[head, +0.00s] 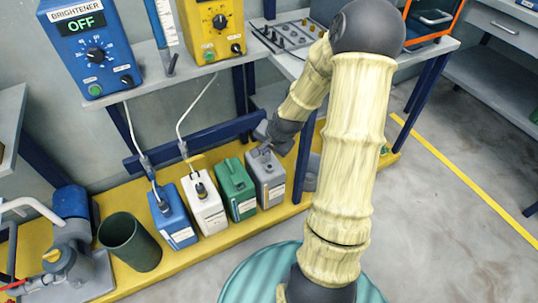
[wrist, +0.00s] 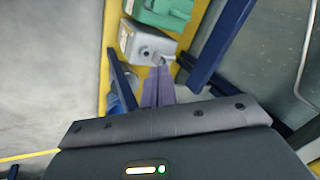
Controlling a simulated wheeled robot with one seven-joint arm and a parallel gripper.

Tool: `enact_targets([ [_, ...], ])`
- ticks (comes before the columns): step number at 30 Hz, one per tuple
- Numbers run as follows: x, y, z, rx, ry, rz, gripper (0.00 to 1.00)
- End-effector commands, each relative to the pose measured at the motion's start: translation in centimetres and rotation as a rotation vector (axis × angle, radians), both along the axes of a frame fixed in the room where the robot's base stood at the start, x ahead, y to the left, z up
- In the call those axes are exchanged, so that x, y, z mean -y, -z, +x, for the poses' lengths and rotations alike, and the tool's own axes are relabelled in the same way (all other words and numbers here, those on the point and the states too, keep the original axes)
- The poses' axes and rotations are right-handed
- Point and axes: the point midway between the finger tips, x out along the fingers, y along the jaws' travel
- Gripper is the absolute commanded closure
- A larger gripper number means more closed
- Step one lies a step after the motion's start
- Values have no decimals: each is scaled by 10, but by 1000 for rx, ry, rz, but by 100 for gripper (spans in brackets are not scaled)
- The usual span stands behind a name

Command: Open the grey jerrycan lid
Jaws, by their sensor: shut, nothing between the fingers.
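The grey jerrycan (head: 270,182) stands upright at the right end of a row on the yellow platform. It also shows in the wrist view (wrist: 140,42), with a small round lid area (wrist: 147,53) on its top. My gripper (wrist: 159,70) is shut and empty, its purplish fingertips right beside that lid area. I cannot tell whether they touch it, nor whether the lid is open. In the head view my gripper is above the jerrycan's top, mostly hidden by my wrist.
Green (head: 236,188), white (head: 204,208) and blue (head: 172,218) jerrycans stand to the left, the last two with tubes. A bench (head: 215,72) with blue legs and control boxes stands behind. A dark green bin (head: 130,242) and a pump (head: 70,262) are at left.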

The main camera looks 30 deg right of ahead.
Motion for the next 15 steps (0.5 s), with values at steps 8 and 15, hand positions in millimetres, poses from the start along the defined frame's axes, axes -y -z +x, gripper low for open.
enact_targets([
  [8, 69, 63, 35, 136, 415, 243, 100],
  [15, 80, 66, 41, 166, 484, 283, 100],
])
